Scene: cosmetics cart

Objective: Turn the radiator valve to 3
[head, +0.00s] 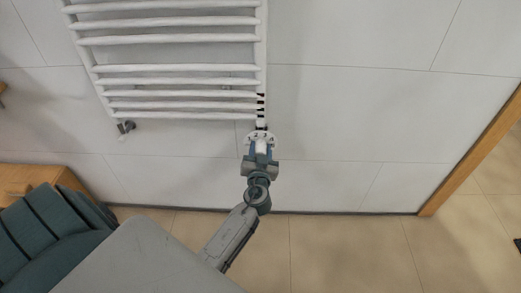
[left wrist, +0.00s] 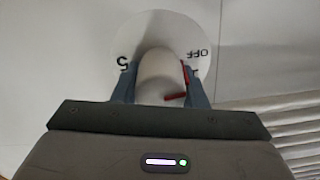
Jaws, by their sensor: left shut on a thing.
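The radiator valve shows in the left wrist view as a pale rounded knob (left wrist: 158,70) in front of a white round dial (left wrist: 172,22). The dial carries a "5" at the left and "OFF" at the upper right; its other marks are hidden or cut off. A red mark (left wrist: 174,97) shows on the knob's near right side. My left gripper (left wrist: 160,82) is shut on the knob, one finger on each side. In the head view the left gripper (head: 261,138) is at the radiator's lower right corner and largely hides the valve. My right gripper is not in view.
The white towel radiator (head: 180,68) hangs on the tiled wall, with a small grey fitting (head: 126,127) at its lower left. A wooden box (head: 30,178) and a dark green slatted object (head: 45,230) are at the left. A wooden door frame (head: 470,155) is at the right. The floor between is clear.

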